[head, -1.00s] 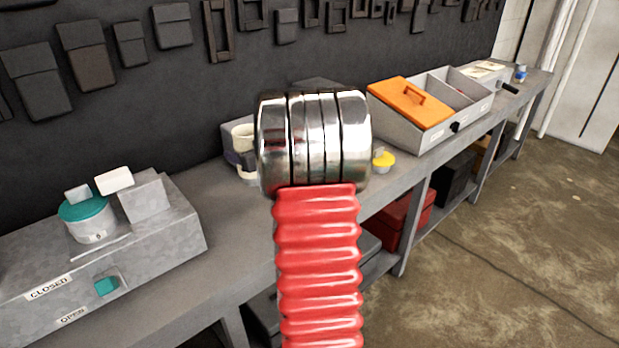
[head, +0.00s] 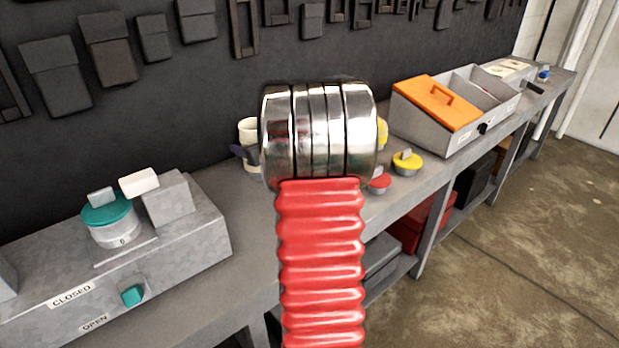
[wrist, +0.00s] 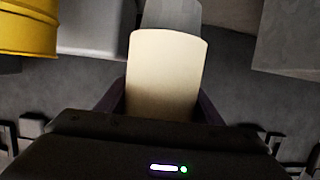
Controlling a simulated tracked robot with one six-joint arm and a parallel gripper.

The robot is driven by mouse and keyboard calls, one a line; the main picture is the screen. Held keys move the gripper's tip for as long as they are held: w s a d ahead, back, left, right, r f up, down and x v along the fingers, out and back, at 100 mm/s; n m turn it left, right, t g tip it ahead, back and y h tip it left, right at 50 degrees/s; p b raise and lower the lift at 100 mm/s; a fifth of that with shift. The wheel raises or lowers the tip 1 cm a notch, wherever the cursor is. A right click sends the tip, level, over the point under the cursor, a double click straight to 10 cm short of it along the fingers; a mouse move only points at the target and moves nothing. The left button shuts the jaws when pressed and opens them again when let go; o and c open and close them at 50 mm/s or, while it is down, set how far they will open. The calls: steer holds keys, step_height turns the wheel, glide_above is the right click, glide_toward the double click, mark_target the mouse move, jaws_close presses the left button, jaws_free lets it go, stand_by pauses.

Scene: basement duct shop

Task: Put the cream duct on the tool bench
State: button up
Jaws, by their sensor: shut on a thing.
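The cream duct (wrist: 165,75) is a smooth pale cylinder between the purple fingers of my gripper (wrist: 160,104), which is shut on it. In the head view the duct (head: 248,131) shows in small part just left of my arm's metal joint, with a dark purple finger across it. My arm hides the rest. The tool bench (head: 245,240) is a long grey bench along the dark wall. The duct appears over or at its back part; I cannot tell whether it touches the top.
A grey box with a teal-lidded jar (head: 110,220) stands on the left. Yellow-topped (head: 408,163) and red-topped (head: 379,182) pieces lie right of my arm. A grey tray with an orange lid (head: 437,103) stands farther right.

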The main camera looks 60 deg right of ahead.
steer(key=shift+f, duration=3.1)
steer(key=shift+f, duration=1.85)
steer(key=shift+f, duration=0.1)
steer(key=o, duration=1.2)
steer(key=shift+s, duration=0.15)
steer(key=v, duration=1.2)
